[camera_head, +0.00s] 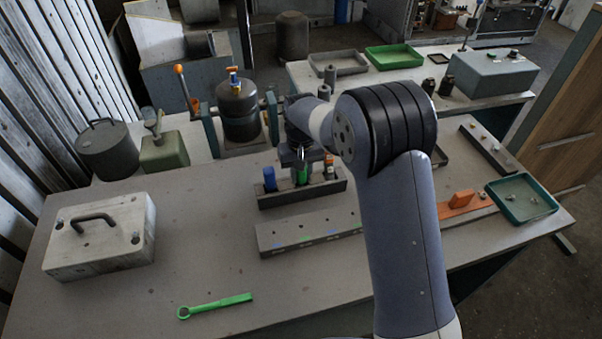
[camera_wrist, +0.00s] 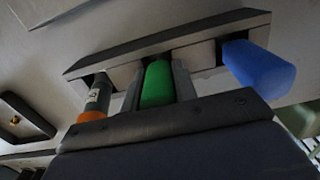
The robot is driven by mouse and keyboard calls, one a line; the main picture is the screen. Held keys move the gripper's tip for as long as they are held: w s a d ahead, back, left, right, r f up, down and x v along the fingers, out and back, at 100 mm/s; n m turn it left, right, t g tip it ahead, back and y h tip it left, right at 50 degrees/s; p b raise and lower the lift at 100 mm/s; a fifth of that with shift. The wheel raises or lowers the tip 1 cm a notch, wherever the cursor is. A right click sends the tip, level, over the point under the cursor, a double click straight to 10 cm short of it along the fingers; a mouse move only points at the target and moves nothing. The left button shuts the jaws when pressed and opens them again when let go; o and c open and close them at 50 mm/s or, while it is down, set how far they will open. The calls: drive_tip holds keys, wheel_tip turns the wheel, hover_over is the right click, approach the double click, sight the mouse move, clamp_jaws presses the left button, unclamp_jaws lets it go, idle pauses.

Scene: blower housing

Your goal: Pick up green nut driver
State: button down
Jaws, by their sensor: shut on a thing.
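The green nut driver (camera_head: 302,175) stands upright in a dark rack (camera_head: 270,198) on the workbench. In the wrist view its green handle (camera_wrist: 157,84) sits between the two fingers of my gripper (camera_wrist: 156,88). My gripper (camera_head: 301,165) is shut on that handle from above. The rack also shows in the wrist view (camera_wrist: 115,58). The driver's lower end is hidden in the rack, and I cannot tell whether it is lifted at all.
A blue-handled tool (camera_head: 269,178) and an orange-and-grey tool (camera_wrist: 95,98) stand in the rack on either side. A grey block (camera_head: 285,238) with coloured marks lies in front. A green wrench (camera_head: 215,305) and a lidded grey case (camera_head: 100,235) lie left.

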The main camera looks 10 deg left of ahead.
wheel_tip(320, 180, up, 10)
drive_tip(key=shift+b, duration=0.85)
drive_tip(key=c, duration=1.7)
unclamp_jaws()
drive_tip(key=c, duration=0.5)
